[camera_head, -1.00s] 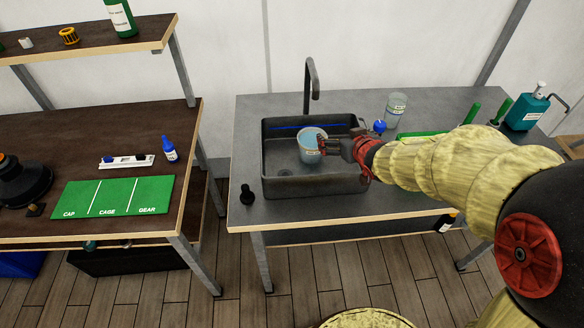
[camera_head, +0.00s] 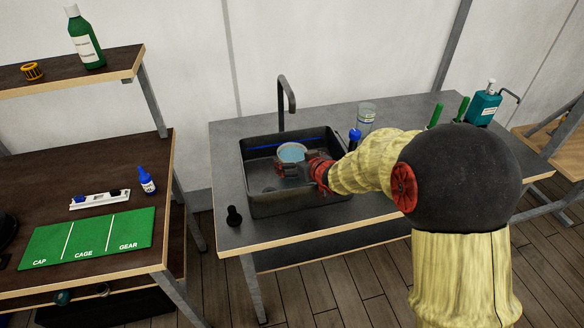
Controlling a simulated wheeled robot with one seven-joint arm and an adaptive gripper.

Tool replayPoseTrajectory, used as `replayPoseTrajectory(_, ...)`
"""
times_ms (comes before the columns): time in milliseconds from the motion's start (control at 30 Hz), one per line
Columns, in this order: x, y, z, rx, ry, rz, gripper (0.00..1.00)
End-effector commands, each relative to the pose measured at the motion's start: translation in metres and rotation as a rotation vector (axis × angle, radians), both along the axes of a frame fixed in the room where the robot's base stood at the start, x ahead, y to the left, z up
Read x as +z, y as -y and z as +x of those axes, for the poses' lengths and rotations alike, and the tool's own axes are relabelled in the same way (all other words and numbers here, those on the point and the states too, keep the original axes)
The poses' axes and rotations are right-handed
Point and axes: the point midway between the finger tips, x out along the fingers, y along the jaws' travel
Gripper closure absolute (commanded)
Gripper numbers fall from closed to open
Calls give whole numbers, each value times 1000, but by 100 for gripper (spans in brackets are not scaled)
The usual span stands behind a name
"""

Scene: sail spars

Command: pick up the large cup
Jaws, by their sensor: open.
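A cup (camera_head: 291,151) with a pale rim and light blue inside stands in the dark sink (camera_head: 268,207); I take it to be the large cup. My gripper (camera_head: 290,169) is open, down in the sink at the near side of the cup. Its fingers cover the cup's lower front, and I cannot tell whether they touch it. A clear, labelled vessel (camera_head: 366,117) stands on the grey counter (camera_head: 229,177) behind my arm.
The sink walls and the tall tap (camera_head: 284,92) stand close around my gripper. A blue-topped item (camera_head: 354,137) is beside my arm. A black stopper-like object (camera_head: 233,215) is at the counter's left front. A teal bottle (camera_head: 484,105) stands at the right.

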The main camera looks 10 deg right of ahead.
Motion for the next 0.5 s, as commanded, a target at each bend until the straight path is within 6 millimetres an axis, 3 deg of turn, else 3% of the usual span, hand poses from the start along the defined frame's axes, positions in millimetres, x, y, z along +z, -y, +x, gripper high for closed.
replayPoseTrajectory(267,-1,-1,4,-1,1,0,10)
replayPoseTrajectory(500,-1,-1,4,-1,1,0,23)
